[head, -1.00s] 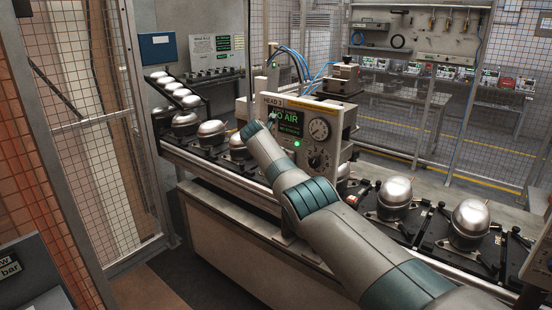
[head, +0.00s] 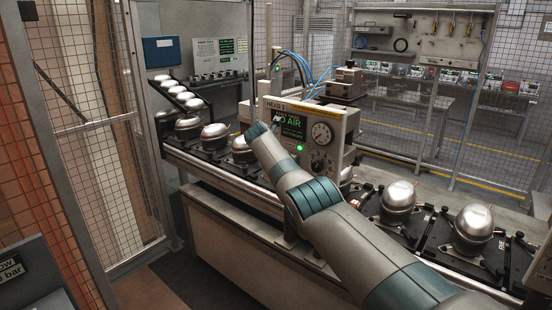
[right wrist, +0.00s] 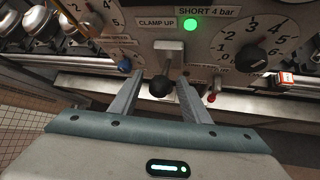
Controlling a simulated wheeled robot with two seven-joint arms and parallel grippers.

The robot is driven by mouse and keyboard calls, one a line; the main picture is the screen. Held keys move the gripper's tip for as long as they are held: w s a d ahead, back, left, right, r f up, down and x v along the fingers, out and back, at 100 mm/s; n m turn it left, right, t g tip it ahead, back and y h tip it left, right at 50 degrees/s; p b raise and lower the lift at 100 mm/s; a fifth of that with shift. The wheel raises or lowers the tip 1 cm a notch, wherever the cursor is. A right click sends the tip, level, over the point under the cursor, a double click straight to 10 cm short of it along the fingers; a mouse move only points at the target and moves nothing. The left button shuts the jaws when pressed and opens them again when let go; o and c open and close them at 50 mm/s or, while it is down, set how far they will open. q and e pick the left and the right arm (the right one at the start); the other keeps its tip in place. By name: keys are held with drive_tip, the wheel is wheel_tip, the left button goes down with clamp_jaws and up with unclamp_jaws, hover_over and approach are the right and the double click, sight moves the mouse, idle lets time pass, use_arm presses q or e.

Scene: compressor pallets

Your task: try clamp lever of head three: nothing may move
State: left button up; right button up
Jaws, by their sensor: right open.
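The head three station (head: 325,118) stands over the line, its front panel carrying a dial, a lit green lamp and a screen that reads "NO AIR", partly covered by my arm. In the right wrist view the clamp lever (right wrist: 160,87), a pale plate and stem with a black ball knob, hangs under the "CLAMP UP" label (right wrist: 170,22). My right gripper (right wrist: 160,80) is open, one finger on each side of the knob, with gaps showing on both sides. In the head view my right arm reaches the panel and hides the lever. My left gripper is out of view.
Silver compressors on black pallets (head: 399,196) stand along the conveyor on both sides of the station. A lit green lamp (right wrist: 190,25) is above the lever, a black knob (right wrist: 247,60) to its right. Mesh fencing (head: 85,110) stands at left.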

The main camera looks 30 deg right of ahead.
drive_tip(key=shift+a, duration=0.1)
drive_tip(key=b+v, duration=0.6)
drive_tip(key=v, duration=1.1)
drive_tip(key=shift+s, duration=0.15)
drive_tip(key=shift+r, duration=0.1)
